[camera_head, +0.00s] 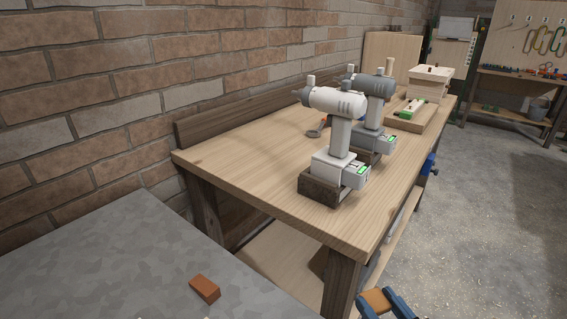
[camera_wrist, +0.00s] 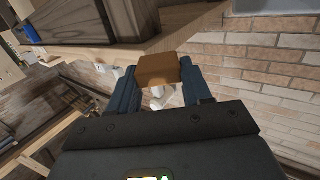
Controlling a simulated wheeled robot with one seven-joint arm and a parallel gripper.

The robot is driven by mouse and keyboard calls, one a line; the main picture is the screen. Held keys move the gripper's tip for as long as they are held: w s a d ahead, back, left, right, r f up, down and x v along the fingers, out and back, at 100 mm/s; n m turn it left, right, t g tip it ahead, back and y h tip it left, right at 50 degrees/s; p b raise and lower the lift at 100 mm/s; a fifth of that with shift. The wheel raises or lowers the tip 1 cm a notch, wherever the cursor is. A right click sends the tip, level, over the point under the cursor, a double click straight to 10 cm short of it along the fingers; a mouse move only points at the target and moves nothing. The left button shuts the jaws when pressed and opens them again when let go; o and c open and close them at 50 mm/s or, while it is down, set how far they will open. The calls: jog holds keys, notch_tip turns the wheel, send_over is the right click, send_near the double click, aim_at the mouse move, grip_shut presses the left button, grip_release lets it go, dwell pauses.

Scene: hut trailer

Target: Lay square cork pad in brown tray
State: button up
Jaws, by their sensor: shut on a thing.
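My gripper (camera_head: 385,302) is at the bottom edge of the head view, in front of the workbench. It is shut on the square cork pad (camera_head: 376,300), an orange-brown piece. In the wrist view the pad (camera_wrist: 158,68) sits between the blue fingers of my gripper (camera_wrist: 160,85), clear of any surface. I cannot clearly make out a brown tray in either view. A small reddish-brown block (camera_head: 205,289) lies on the grey surface at the lower left; I cannot tell whether it belongs to the task.
The wooden workbench (camera_head: 240,163) bears a white drill (camera_head: 338,105) and a grey drill (camera_head: 372,88) on dark bases. A wooden board with a green-marked item (camera_head: 411,108) lies behind them. The grey surface (camera_head: 110,262) is mostly clear. A brick wall (camera_head: 100,85) bounds the left.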

jog(key=w+d+f+m+h, duration=0.2)
jog(key=d+f+m+h, duration=0.2)
jog(key=d+f+h, duration=0.1)
jog(key=s+a+r+n+g+y, duration=0.5)
jog(key=s+a+r+n+y, duration=0.5)
jog(key=s+a+r+y, duration=0.1)
notch_tip(320, 180, up, 2)
jog(key=shift+s+a+r+n+g+y, duration=0.15)
jog(key=shift+a+n+g+y, duration=0.3)
jog(key=shift+y, duration=0.75)
jog(key=shift+a, duration=0.1)
jog(key=w+a+f, duration=0.2)
jog(key=a, duration=0.1)
jog(key=w+a+f+p, duration=0.1)
jog(key=w+a+f, duration=0.1)
jog(key=a, duration=0.1)
jog(key=w+a+f, duration=0.2)
jog(key=a+f, duration=0.1)
jog(key=shift+a+p, duration=0.35)
jog(key=shift+f+b, duration=0.3)
jog(key=shift+f, duration=1.55)
jog(key=shift+f+b, duration=0.25)
jog(key=shift+b, duration=0.1)
